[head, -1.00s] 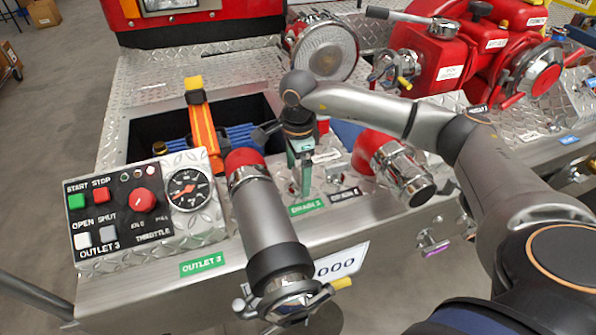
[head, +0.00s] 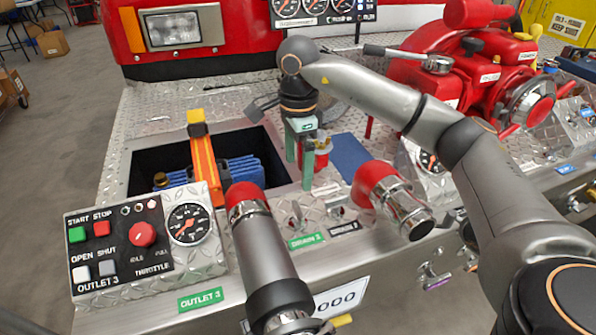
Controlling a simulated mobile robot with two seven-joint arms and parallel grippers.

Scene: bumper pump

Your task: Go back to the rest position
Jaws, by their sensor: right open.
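My right gripper (head: 299,170) hangs from the arm that comes in from the right. Its two green-tipped fingers point down, apart, with nothing seen held between them. It is over the diamond-plate bumper deck (head: 150,120), at the right edge of the open bin. A small red and white part (head: 321,152) shows just behind the fingers; I cannot tell whether they touch it. The green drain label (head: 306,241) is below the gripper in the picture. My left gripper is not in view.
A control panel (head: 120,240) stands at the left front. Red-collared outlet pipes (head: 262,245) (head: 400,205) jut forward from the bumper. A red pump body (head: 480,75) with valves stands right. The bin holds blue hose (head: 240,172) and an orange strap (head: 203,160).

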